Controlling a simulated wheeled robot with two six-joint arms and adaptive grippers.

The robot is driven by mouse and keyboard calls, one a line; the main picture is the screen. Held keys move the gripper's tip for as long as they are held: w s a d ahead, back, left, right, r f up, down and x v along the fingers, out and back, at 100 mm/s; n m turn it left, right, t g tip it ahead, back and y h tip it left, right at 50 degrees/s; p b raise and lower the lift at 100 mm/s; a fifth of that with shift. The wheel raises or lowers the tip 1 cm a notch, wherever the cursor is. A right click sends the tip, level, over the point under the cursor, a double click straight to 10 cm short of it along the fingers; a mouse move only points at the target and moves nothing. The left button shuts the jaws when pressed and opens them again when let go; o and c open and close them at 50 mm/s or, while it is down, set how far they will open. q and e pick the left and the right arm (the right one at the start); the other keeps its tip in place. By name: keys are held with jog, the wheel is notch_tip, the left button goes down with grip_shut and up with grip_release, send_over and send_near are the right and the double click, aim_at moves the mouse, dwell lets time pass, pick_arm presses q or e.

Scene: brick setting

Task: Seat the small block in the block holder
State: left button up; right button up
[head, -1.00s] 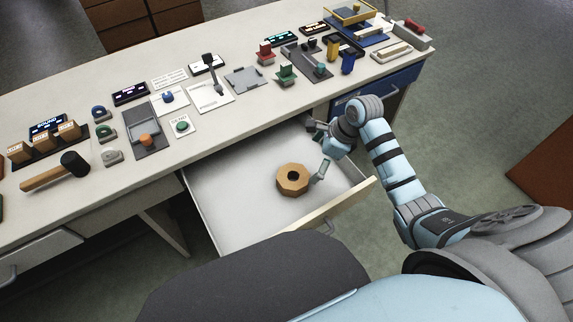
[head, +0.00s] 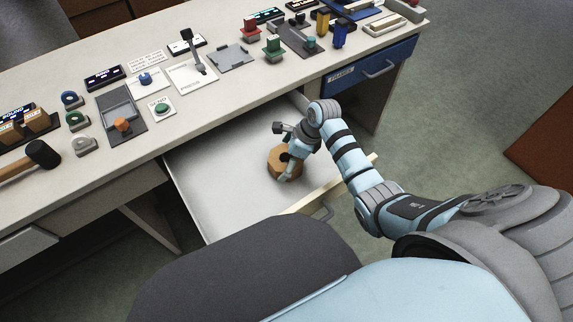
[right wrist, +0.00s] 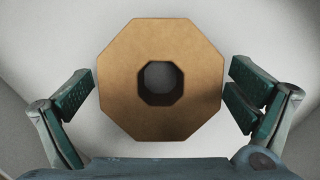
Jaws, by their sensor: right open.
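A tan octagonal block (head: 274,165) with an octagonal hole lies in the open drawer (head: 200,190). My right gripper (head: 284,153) is open above it. I cannot tell for certain which thing is the block holder; a flat grey tray with raised corners (head: 232,58) lies empty on the table. My left gripper is not in view.
The drawer's front panel (head: 335,188) and side walls surround the block. The left drawer floor is clear.

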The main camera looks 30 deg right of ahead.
jog(key=shift+r, duration=0.1)
jog(key=c, duration=1.4)
notch_tip(320, 180, up, 22)
jog(key=p, duration=1)
jog(key=shift+f, duration=0.2)
